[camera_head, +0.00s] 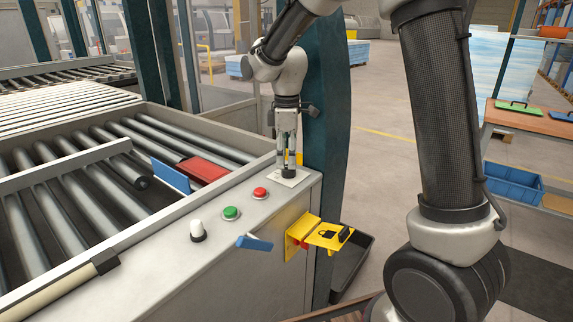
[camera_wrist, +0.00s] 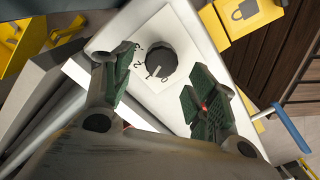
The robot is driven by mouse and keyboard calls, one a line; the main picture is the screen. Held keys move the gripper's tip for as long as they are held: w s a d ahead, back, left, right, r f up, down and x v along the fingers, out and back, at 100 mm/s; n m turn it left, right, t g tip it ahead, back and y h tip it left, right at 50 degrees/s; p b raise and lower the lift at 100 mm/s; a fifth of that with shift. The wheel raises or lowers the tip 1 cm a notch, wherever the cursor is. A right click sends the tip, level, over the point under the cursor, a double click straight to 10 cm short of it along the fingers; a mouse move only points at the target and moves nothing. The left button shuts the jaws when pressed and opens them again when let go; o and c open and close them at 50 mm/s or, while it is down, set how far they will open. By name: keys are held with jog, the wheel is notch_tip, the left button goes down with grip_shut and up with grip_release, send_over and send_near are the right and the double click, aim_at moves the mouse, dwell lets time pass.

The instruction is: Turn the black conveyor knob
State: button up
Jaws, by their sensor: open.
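The black conveyor knob (camera_wrist: 161,59) sits on a white plate (camera_wrist: 186,32) with printed numbers in the wrist view. A white pointer line on the knob points down and to the left in that view. My gripper (camera_wrist: 157,105) is open, with one green-padded finger to the left of the knob and one to the right. In the head view the knob (camera_head: 288,172) is a small dark shape at the end of the console. My gripper (camera_head: 288,160) points straight down just above it there. I cannot tell whether the fingers touch the knob.
The console (camera_head: 150,240) carries a red button (camera_head: 260,193), a green button (camera_head: 231,213) and a white knob (camera_head: 197,231). A blue handle (camera_head: 254,243) and a yellow lock bracket (camera_head: 318,235) stick out from its front. Rollers with red and blue pieces lie behind.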

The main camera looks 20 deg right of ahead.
aim_at(287, 167)
jog(key=shift+f, duration=1.5)
jog(key=c, duration=1)
jog(key=shift+c, duration=0.2)
